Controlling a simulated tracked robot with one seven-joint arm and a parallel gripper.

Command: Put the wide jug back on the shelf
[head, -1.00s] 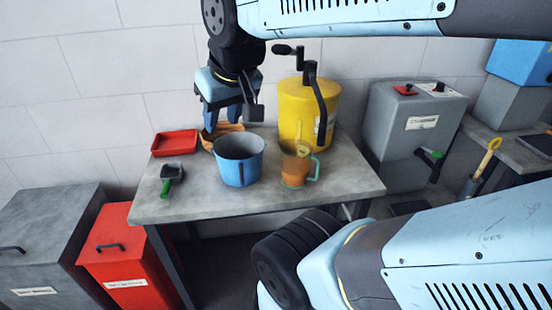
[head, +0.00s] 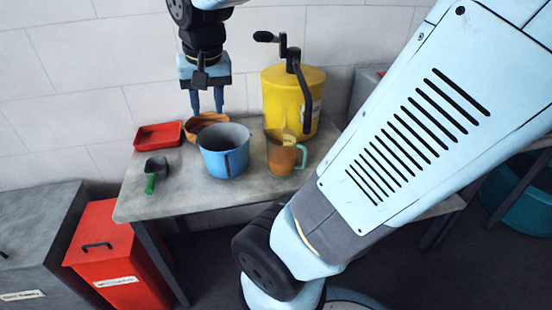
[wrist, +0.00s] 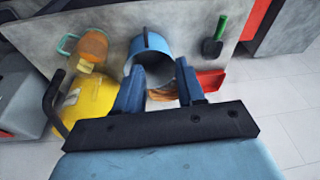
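A wide blue jug-like vessel (head: 225,152) with a strip handle stands upright and open-topped on the grey table (head: 190,195). It also shows in the wrist view (wrist: 150,44). A smaller clear jug (head: 283,155) with a green handle and orange contents stands to its right. I cannot tell for sure which one is the wide jug. My gripper (head: 207,110) points down, open and empty, above the orange-brown bowl (head: 205,121) behind the blue vessel. In the wrist view its two fingers (wrist: 158,75) are apart with nothing gripped. No shelf is clearly visible.
A yellow drum with a crank (head: 290,100) stands close to the gripper's right. A red tray (head: 158,136) and a green-handled scoop (head: 154,172) lie at the table's left. A red bin (head: 110,250) and grey box (head: 40,215) stand left. My arm hides the right side.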

